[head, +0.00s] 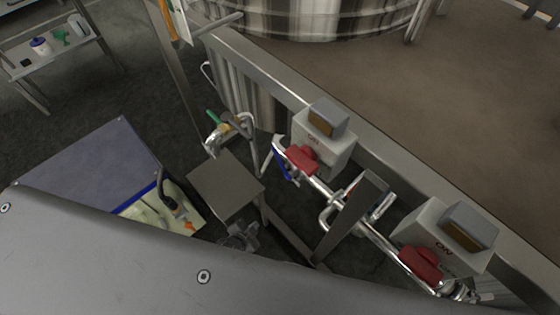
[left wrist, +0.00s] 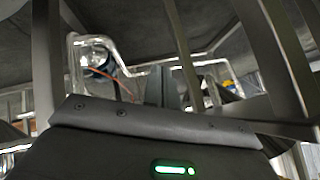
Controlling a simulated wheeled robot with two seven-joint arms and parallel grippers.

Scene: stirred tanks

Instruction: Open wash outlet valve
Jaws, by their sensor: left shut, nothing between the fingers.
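Two red valve handles sit on the steel pipe run: one (head: 301,159) beside the upper grey box (head: 322,148), the other (head: 421,264) beside the lower grey box (head: 437,238). A blue handle (head: 281,165) is next to the upper red one. A small fitting with green and yellow parts (head: 219,127) is further left. I cannot tell which of these is the wash outlet valve. My left gripper (head: 240,236) is low beside the square metal plate, apart from the handles; its shut, empty fingers (left wrist: 165,86) show in the left wrist view. My right gripper is not in view.
A square metal plate (head: 226,185) on a post and a slanted steel bar (head: 351,217) stand near the pipes. A steel frame rail (head: 290,90) runs behind them. A grey-blue cabinet top (head: 90,170) is at left, with dark floor behind it.

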